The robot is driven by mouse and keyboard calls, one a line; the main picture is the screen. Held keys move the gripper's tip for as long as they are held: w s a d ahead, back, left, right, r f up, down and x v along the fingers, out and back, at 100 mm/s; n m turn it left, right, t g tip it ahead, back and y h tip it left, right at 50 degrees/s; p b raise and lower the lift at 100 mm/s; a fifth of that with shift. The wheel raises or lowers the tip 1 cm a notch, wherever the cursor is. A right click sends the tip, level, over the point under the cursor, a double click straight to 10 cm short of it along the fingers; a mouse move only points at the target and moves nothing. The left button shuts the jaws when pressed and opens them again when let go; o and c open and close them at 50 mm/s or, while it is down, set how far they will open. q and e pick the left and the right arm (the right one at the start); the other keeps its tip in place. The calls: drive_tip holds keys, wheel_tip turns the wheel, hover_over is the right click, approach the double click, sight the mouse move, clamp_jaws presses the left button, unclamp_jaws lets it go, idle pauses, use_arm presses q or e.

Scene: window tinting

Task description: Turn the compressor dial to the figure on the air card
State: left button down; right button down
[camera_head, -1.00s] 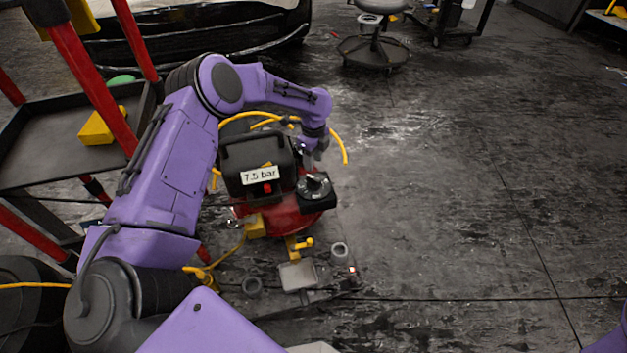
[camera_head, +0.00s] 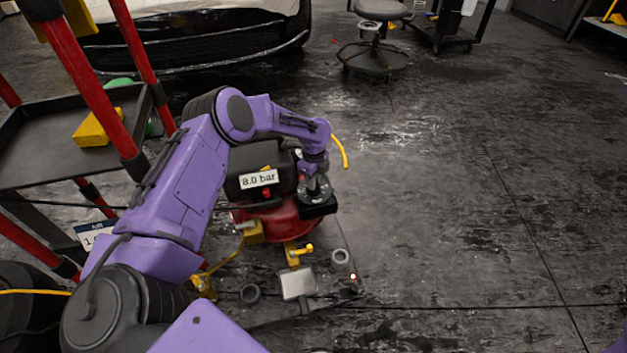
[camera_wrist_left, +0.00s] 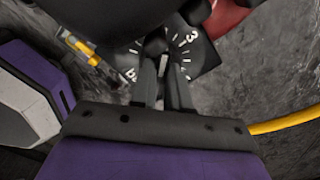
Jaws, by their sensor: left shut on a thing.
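The red and black compressor (camera_head: 275,222) stands on the floor, partly behind my left arm. A white label on it (camera_head: 258,179) reads 8.0 bar. The dial (camera_head: 316,190) is a black face with white marks on the compressor's right side. My left gripper (camera_head: 313,178) comes down on it from above. In the left wrist view my left gripper (camera_wrist_left: 162,85) is shut on the dial's knob (camera_wrist_left: 155,45), with the marked face (camera_wrist_left: 185,50) around it. The air card (camera_head: 92,236) shows at the left, mostly hidden by my arm; only its start, "1.", is readable.
A red-framed cart (camera_head: 60,178) with a yellow block (camera_head: 97,127) stands at the left. A yellow hose (camera_head: 340,152) lies behind the compressor. A stool (camera_head: 376,55) and a dark car (camera_head: 190,40) are at the back. The floor to the right is clear.

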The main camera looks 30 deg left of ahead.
use_arm(q)
drive_tip(key=n+p, duration=0.1)
drive_tip(key=n, duration=0.2)
drive_tip(key=shift+r+p, duration=0.1)
drive_tip(key=shift+p, duration=0.25)
drive_tip(key=shift+n+p, duration=0.45)
drive_tip(key=shift+n, duration=1.85)
drive_tip(key=c, duration=1.1)
unclamp_jaws()
